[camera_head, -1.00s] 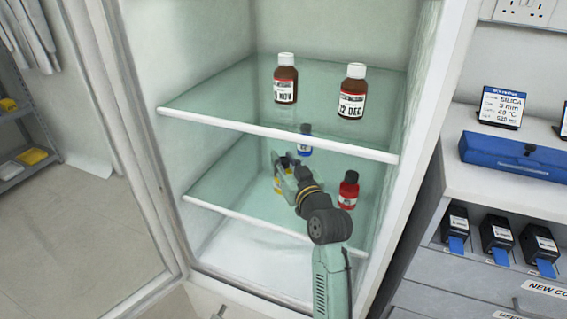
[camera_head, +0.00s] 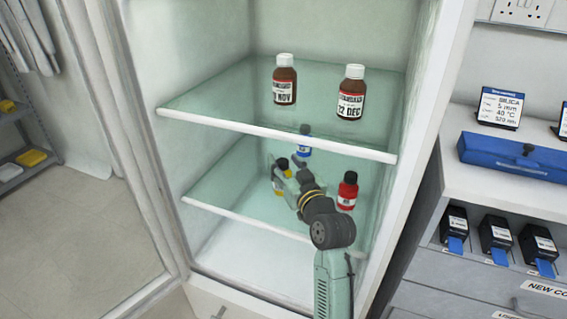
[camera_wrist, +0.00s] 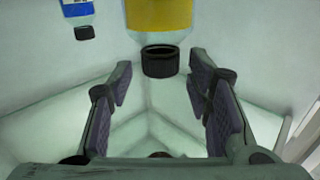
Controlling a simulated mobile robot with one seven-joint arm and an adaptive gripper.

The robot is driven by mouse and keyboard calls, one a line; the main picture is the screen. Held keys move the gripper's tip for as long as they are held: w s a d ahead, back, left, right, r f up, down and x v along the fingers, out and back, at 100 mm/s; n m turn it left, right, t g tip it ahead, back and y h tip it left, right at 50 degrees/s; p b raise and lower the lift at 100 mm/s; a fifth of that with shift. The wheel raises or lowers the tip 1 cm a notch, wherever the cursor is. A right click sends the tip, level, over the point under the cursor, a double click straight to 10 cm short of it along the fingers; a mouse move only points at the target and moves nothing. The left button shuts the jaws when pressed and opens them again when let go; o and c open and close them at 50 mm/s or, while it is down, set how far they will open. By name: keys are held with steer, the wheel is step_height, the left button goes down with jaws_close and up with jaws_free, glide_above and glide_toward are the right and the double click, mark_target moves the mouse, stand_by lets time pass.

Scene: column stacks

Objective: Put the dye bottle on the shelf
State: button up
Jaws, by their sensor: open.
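A dye bottle with a yellow label and black cap (camera_head: 281,164) stands upright on the lower glass shelf (camera_head: 225,193) of the cabinet. In the wrist view the yellow-labelled bottle (camera_wrist: 159,14) appears cap-down at the top, just beyond my fingertips. My gripper (camera_head: 286,181) is open; in the wrist view its two fingers (camera_wrist: 160,82) are spread with nothing between them. My gripper partly hides the bottle in the head view. A blue-labelled bottle (camera_head: 304,150) stands farther back, and a red bottle (camera_head: 347,193) stands to the right on the same shelf.
Two brown bottles, one left (camera_head: 285,84) and one right (camera_head: 351,95), stand on the upper glass shelf, whose white front edge (camera_head: 275,136) is above my gripper. The cabinet's side walls bound the space. A counter with a blue box (camera_head: 515,158) is at right.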

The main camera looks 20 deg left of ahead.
steer(key=b+v, duration=0.2)
steer(key=v, duration=0.8)
steer(key=shift+s+d, duration=0.25)
steer(key=shift+s, duration=0.05)
steer(key=shift+a, duration=0.1)
